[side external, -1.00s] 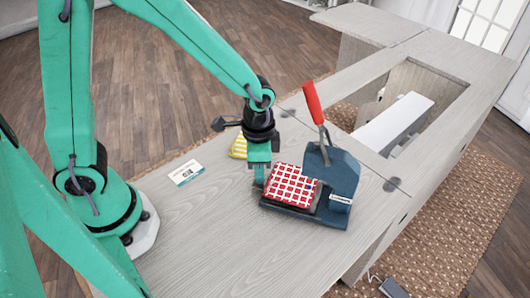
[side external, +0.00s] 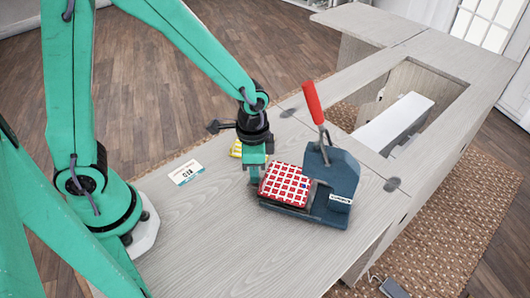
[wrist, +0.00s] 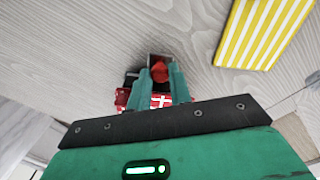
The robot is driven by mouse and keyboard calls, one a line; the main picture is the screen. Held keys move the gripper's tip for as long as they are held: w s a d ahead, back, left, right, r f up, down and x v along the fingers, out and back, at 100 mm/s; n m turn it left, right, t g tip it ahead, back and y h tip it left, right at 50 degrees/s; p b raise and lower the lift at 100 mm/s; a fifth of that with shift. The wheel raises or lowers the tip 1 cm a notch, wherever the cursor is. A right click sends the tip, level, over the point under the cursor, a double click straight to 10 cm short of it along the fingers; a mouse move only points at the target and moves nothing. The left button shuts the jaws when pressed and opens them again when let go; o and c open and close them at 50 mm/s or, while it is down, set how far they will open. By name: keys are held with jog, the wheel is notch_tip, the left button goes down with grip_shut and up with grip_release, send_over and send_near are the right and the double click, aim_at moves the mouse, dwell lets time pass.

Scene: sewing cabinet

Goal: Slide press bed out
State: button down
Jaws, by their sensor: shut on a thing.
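The blue press (side external: 333,185) stands on the pale wood cabinet top with its red-gripped lever (side external: 312,103) raised. Its bed carries a red-and-white checked cloth (side external: 287,185) and extends from the press toward my gripper. My gripper (side external: 253,184) is low at the left end of the bed. In the wrist view my gripper (wrist: 160,74) is shut on a small red knob (wrist: 160,71) at the bed's end. Part of the checked cloth (wrist: 161,101) shows beyond the fingers there; most of the press is hidden by my gripper.
A yellow-and-white striped cloth (wrist: 257,32) lies close by, partly behind my gripper in the side view. A white card (side external: 186,173) lies to the left. The cabinet's open well (side external: 400,115) is behind the press. The tabletop in front is clear.

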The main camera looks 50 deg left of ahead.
jog(key=s+a, duration=0.1)
jog(key=a, duration=0.1)
jog(key=s+a, duration=0.1)
jog(key=a, duration=0.1)
jog(key=s+a, duration=0.1)
jog(key=a, duration=0.1)
jog(key=shift+s+a, duration=0.35)
jog(key=c, duration=1.6)
grip_release()
jog(key=shift+o, duration=0.2)
jog(key=shift+r, duration=0.1)
notch_tip(320, 180, up, 8)
jog(key=shift+f, duration=0.2)
